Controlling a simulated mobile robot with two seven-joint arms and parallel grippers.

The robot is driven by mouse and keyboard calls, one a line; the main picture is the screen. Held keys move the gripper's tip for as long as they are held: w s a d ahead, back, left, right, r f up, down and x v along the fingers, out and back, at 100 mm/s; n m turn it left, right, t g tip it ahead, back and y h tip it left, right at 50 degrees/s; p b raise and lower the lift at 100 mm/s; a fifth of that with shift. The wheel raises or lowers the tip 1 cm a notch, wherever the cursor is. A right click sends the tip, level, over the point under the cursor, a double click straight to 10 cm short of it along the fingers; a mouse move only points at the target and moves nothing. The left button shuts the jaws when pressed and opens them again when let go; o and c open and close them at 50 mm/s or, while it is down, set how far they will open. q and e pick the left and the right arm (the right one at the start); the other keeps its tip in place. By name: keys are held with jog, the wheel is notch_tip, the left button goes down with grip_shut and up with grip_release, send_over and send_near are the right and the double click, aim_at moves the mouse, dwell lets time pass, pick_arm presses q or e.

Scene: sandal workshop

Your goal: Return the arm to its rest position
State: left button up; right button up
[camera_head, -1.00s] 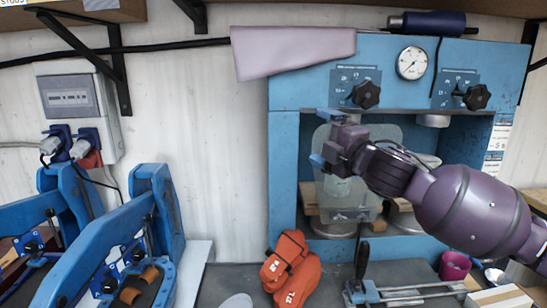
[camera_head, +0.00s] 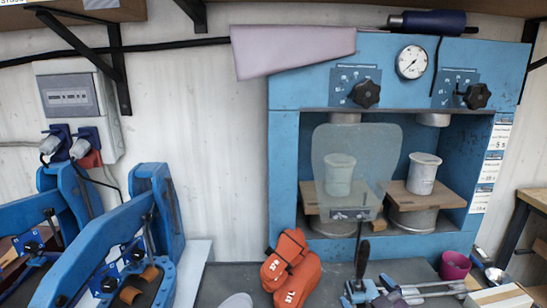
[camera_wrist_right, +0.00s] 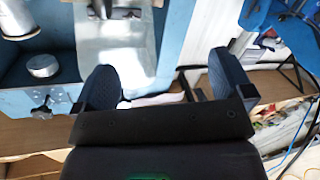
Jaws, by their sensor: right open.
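My right gripper (camera_wrist_right: 163,82) shows in the right wrist view with its two dark fingers wide apart and nothing between them. The purple right arm no longer crosses the press front. My left gripper is not in view.
Orange gloves (camera_head: 288,268), a pink cup (camera_head: 455,265) and a small box (camera_head: 498,300) lie on the bench. Blue machines (camera_head: 160,210) stand at the left.

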jog(key=s+d+f+m+g+h, duration=0.2)
jog(key=s+d+f+m, duration=0.1)
jog(key=s+f, duration=0.7)
jog(key=s+d+f+m+g+h, duration=0.3)
jog(key=s+d+f, duration=0.1)
jog(key=s+f, duration=0.6)
jog(key=s, duration=0.2)
jog(key=shift+s+d, duration=0.15)
jog(key=shift+s, duration=0.15)
